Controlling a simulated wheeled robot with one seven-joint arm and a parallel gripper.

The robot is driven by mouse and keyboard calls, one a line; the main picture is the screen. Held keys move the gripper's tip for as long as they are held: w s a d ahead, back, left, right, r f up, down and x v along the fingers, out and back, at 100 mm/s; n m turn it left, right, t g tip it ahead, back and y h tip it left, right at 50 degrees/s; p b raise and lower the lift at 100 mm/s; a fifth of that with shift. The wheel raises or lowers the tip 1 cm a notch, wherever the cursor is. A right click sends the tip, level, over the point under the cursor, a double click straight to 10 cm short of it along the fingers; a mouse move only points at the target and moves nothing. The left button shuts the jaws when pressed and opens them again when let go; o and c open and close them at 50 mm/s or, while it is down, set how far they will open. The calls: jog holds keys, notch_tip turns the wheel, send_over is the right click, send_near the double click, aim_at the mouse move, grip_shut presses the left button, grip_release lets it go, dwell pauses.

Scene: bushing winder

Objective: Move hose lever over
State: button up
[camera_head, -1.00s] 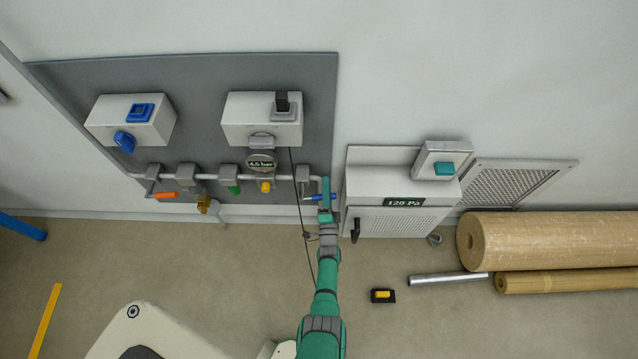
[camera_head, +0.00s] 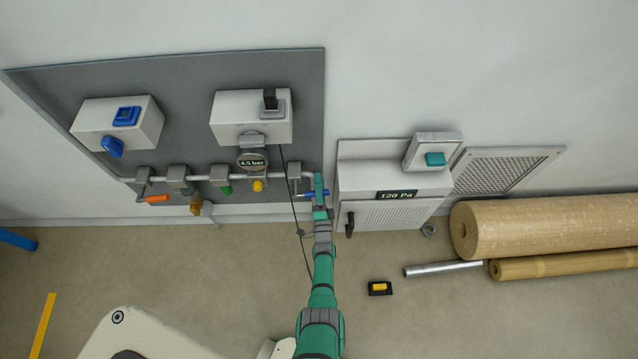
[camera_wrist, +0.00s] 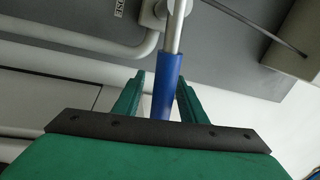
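A lever with a blue grip (camera_head: 311,194) sits at the right end of the wall pipe. In the wrist view the blue grip (camera_wrist: 166,86) hangs on a metal rod, between the two green fingers of my gripper (camera_wrist: 160,85). The fingers are apart, with a visible gap to the left of the grip; the right finger is close to it, and I cannot tell if it touches. In the head view my gripper (camera_head: 319,190) is at the lever and partly covers it. An orange lever (camera_head: 157,199) is at the pipe's left end.
Green (camera_head: 226,190) and yellow (camera_head: 258,186) handles and a gauge (camera_head: 252,160) are along the pipe. A white cabinet (camera_head: 385,185) stands close right of my gripper. A thin dark cable (camera_head: 296,215) hangs just left of it. Rolls (camera_head: 545,229) lie at the right.

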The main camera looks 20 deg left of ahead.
jog(key=v, duration=1.1)
dwell(0.5)
jog(key=s+d+r+n+h, duration=0.25)
jog(key=s+d+r, duration=0.25)
jog(key=s, duration=0.5)
jog(key=s+d+r+n+h, duration=0.2)
jog(key=s+d+r+h, duration=0.25)
jog(key=s, duration=0.55)
jog(key=s+d+r+n+g, duration=0.1)
jog(key=s+d+r+n, duration=0.1)
jog(key=r, duration=0.5)
jog(key=s+d+r+n+h, duration=0.1)
jog(key=s+d+r+n, duration=0.1)
jog(key=s+r, duration=0.3)
jog(key=s+d+r+n+g+h, duration=0.1)
jog(key=s+d+r, duration=0.3)
jog(key=r, duration=0.5)
jog(key=shift+s+r+n+g, duration=0.15)
jog(key=shift+s+n+g, duration=0.15)
jog(key=shift+n, duration=0.35)
